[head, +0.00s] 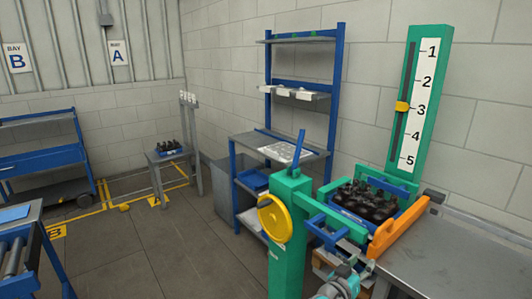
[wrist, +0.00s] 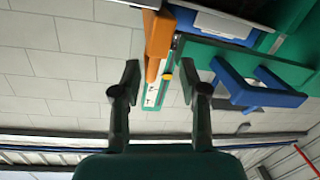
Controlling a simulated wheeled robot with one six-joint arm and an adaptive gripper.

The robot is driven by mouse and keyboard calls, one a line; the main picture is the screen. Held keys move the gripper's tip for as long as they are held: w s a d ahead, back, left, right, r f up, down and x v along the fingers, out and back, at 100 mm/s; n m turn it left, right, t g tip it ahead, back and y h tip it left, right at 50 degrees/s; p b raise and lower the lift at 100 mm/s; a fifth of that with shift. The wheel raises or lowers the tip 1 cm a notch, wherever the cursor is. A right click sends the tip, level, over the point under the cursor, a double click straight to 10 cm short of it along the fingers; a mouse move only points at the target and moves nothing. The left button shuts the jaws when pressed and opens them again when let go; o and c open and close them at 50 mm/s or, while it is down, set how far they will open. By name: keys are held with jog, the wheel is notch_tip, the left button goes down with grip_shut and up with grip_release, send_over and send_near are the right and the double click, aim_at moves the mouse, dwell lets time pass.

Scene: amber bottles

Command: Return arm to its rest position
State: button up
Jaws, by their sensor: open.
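My gripper (wrist: 160,76) is open in the wrist view, with its two dark fingers apart and nothing between them. Beyond the fingers stand an orange rail (wrist: 158,40), part of the white scale with its yellow pointer, and a blue bracket (wrist: 262,92). In the head view, part of my arm (head: 343,284) shows at the bottom edge, low in front of the green stand. Dark amber bottles (head: 366,204) stand in a blue-edged crate on the stand's carrier, beside an orange side rail (head: 398,228). My fingers touch none of these.
The green stand (head: 287,240) carries a yellow handwheel (head: 274,219) and a blue lever (head: 299,146). The scale's yellow pointer (head: 402,107) sits near 3. A grey bench (head: 465,258) is at right. More bottles (head: 168,146) stand on a small far table.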

jog(key=s+a+f+n+t+y, duration=0.1)
jog(key=s+a+f+n+y, duration=0.15)
jog(key=s+f, duration=0.4)
jog(key=s+a+f+n+y, duration=0.1)
jog(key=s+f+n+y, duration=0.15)
jog(key=s+f, duration=0.45)
jog(key=s+a+f+n+y, duration=0.1)
jog(key=s+a+f+y, duration=0.15)
jog(key=s, duration=0.45)
jog(key=s+a+f+n+y, duration=0.1)
jog(key=s+f+y, duration=0.1)
jog(key=s+f, duration=0.35)
jog(key=s+a+r+t+y, duration=0.1)
jog(key=s+a+r, duration=0.1)
jog(key=s, duration=0.7)
jog(key=s+a+r+y, duration=0.1)
jog(key=s+r+y, duration=0.15)
jog(key=s, duration=0.65)
jog(key=s+r+t, duration=0.1)
jog(key=s+r, duration=1)
jog(key=shift+a+m, duration=0.3)
jog(key=shift+a, duration=0.1)
